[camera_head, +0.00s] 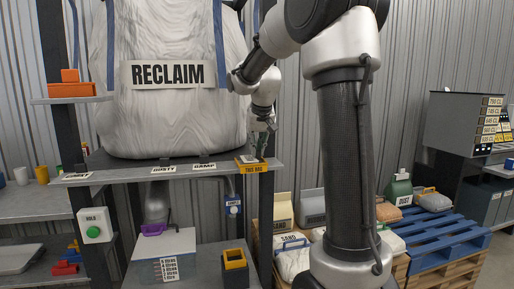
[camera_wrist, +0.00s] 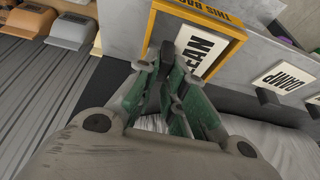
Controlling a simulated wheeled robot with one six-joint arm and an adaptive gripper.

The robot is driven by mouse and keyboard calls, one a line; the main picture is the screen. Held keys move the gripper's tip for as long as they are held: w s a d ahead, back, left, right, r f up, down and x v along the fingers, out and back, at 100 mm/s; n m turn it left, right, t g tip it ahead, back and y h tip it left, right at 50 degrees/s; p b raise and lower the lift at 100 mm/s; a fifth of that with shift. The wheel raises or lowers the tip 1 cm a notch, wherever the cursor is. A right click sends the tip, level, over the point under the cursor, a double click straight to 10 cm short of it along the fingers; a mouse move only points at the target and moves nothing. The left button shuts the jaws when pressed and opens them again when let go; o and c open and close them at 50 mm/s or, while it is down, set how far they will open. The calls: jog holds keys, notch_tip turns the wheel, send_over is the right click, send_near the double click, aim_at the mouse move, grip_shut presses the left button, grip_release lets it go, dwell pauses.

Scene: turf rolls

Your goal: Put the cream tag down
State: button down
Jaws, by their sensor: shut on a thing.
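The cream tag (camera_wrist: 208,48), with lettering ending in "EAN", shows in the wrist view inside the yellow "THIS BAG" frame (camera_wrist: 238,35). My gripper (camera_wrist: 172,62) is shut on the tag, at its dark grip part between the green-padded fingers. The fingers cover part of the lettering. In the head view my gripper (camera_head: 257,152) is low over the yellow frame (camera_head: 254,167) at the right end of the grey shelf (camera_head: 125,174). I cannot tell whether the tag rests fully on the surface.
"DAMP" (camera_head: 204,167) and "DUSTY" (camera_head: 163,170) tags stand along the shelf's front, left of the frame. Another tag (camera_head: 76,176) is farther left. The big white "RECLAIM" bag (camera_head: 165,110) hangs close behind. Sacks and a blue pallet (camera_head: 440,243) are at right.

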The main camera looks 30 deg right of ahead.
jog(key=shift+f, duration=0.3)
jog(key=shift+f, duration=0.25)
jog(key=c, duration=1.5)
grip_release()
jog(key=shift+r, duration=0.1)
jog(key=shift+r, duration=0.4)
jog(key=v, duration=1.2)
jog(key=s+a+f+n, duration=0.1)
jog(key=s+a+f, duration=0.1)
jog(key=s+f, duration=0.3)
jog(key=s+a+f+n, duration=0.1)
jog(key=s+f, duration=0.3)
jog(key=s, duration=0.9)
jog(key=s+a+f+n+y, duration=0.1)
jog(key=s+a+f, duration=0.3)
jog(key=s, duration=0.5)
jog(key=shift+s+f, duration=0.25)
jog(key=shift+f, duration=0.6)
